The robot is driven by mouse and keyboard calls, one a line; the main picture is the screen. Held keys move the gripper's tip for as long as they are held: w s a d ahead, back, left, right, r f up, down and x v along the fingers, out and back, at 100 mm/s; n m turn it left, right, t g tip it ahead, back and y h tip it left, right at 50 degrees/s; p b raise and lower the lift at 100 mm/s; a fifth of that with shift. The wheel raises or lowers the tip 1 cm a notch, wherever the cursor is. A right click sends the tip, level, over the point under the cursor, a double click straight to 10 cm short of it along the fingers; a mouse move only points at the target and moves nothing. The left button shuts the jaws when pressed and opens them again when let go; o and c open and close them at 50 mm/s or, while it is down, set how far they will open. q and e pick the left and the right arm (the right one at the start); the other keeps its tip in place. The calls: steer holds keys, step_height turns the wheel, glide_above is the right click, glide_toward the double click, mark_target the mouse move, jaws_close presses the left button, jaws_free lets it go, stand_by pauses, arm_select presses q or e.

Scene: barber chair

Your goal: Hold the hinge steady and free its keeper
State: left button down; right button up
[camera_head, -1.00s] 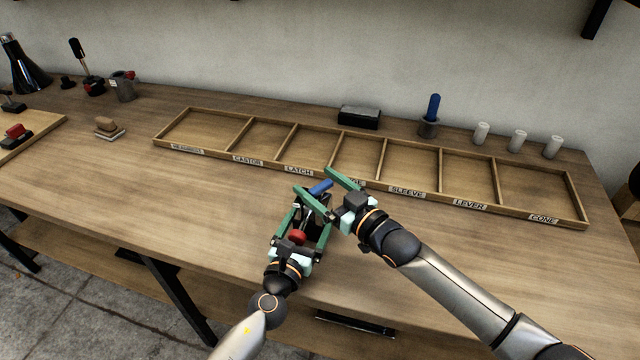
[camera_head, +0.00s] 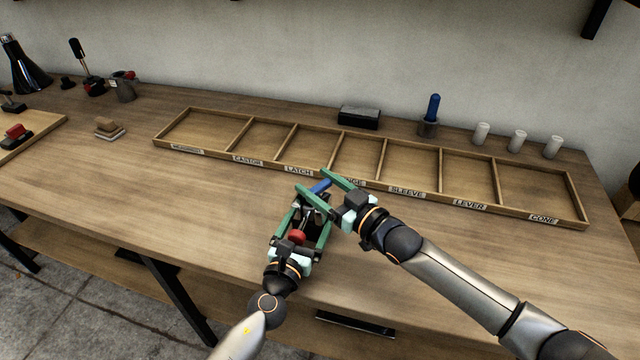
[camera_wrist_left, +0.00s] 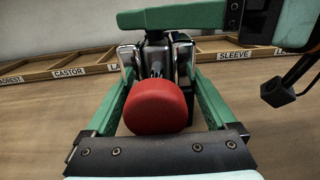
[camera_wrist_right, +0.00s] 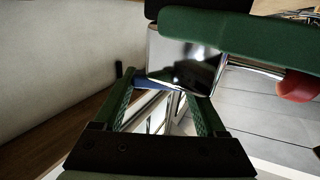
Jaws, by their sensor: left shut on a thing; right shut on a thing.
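The hinge is a dark and chrome metal piece with a round red knob; it shows in the left wrist view (camera_wrist_left: 183,58) with the red knob (camera_wrist_left: 155,106) towards me. My left gripper (camera_head: 312,212) is shut on the hinge and holds it near the front of the tray. The keeper is a blue pin (camera_head: 320,186) at the hinge's far end. My right gripper (camera_head: 312,180) is shut on the blue pin, which also shows between its fingers in the right wrist view (camera_wrist_right: 157,84). Much of the hinge is hidden by the green fingers.
A long wooden tray (camera_head: 226,157) with several empty labelled compartments lies behind the grippers. A blue-handled tool in a cup (camera_head: 429,127), a dark block (camera_head: 359,117) and white cylinders (camera_head: 518,141) stand behind it.

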arm_select(q)
steer(key=shift+d, duration=0.15)
arm_select(e)
steer(key=shift+a+r+n+g+y, duration=0.1)
steer(key=shift+a+n+g+y, duration=0.05)
steer(key=shift+n+g+y, duration=0.45)
steer(key=shift+a+r+n+g+y, duration=0.1)
steer(key=shift+a+n+g+y, duration=0.05)
steer(key=shift+n+g+y, duration=0.4)
steer(key=shift+w+a+f+n+g+y, duration=0.1)
steer(key=shift+n+g+y, duration=0.65)
steer(key=shift+g, duration=0.45)
steer(key=shift+w+a+n+g+y, duration=0.1)
steer(key=shift+n+g+y, duration=0.4)
steer(key=shift+n+g, duration=0.5)
steer(key=shift+g, duration=0.45)
steer(key=o, duration=1.3)
steer(key=shift+d+f, duration=0.1)
steer(key=shift+d, duration=0.15)
steer(key=shift+s+d, duration=0.1)
steer(key=shift+d, duration=0.2)
steer(key=v, duration=1.1)
steer(key=shift+s, duration=0.15)
